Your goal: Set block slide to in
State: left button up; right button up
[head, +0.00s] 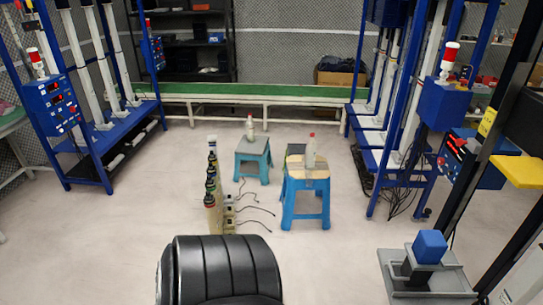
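A blue block (431,246) sits in a small grey fixture at the lower right. The fixture has a flat grey base plate (462,288) with a darker grey piece under and beside the block. This looks like the block slide, but I cannot tell from this view how far in or out the block is. Neither of my grippers is in view, and nothing is seen touching the block.
A black padded chair back (220,268) stands at the bottom centre. A blue stool (306,204) and a teal stool (253,158) hold bottles. Several cylinders (211,190) stand in a row left of them. A dark post rises right of the fixture. Floor at left is clear.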

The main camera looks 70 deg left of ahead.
aim_at(412, 277)
jog(key=u, duration=1.15)
